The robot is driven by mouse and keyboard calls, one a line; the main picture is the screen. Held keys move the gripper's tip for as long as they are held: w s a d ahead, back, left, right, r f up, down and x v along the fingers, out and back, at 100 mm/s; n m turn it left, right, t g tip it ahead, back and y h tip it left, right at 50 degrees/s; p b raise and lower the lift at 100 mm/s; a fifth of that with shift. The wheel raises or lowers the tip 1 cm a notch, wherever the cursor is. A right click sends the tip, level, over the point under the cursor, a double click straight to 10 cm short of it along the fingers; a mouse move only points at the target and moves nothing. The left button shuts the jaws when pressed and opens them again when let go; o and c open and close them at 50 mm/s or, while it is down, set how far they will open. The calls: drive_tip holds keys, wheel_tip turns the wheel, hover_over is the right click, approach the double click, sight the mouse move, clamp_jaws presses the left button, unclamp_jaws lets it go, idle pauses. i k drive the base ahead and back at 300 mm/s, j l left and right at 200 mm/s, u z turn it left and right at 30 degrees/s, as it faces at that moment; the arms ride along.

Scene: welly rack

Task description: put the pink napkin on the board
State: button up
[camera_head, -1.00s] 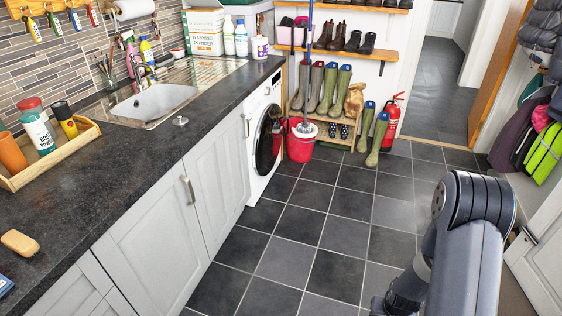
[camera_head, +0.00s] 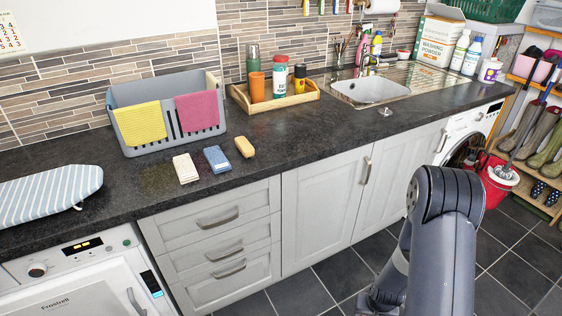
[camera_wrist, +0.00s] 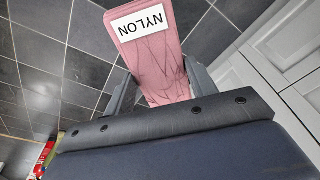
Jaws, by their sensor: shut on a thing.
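The pink napkin (camera_wrist: 150,50) shows in the wrist view, with a white label reading NYLON on it. My gripper (camera_wrist: 160,82) is shut on it, a finger on each side, above the dark tiled floor. The board (camera_head: 45,194) is a small ironing board with a blue and white striped cover, on the dark worktop at the left of the head view. Nothing lies on its visible part; its left end is cut off. The head view shows my arm at lower right, but my gripper and the held napkin are not visible there.
A grey basket (camera_head: 150,148) right of the board has a yellow cloth (camera_head: 140,123) and a darker pink cloth (camera_head: 197,110) over its front. Two labelled blocks and a brush (camera_head: 244,147) lie before it. A wooden tray (camera_head: 275,106) and sink stand farther right.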

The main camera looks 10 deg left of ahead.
sight(22, 196)
drive_tip(key=k+j+u, duration=0.15)
drive_tip(key=j+u, duration=0.15)
drive_tip(key=j, duration=0.45)
drive_tip(key=j+u, duration=0.3)
drive_tip(key=j, duration=0.45)
drive_tip(key=k, duration=0.05)
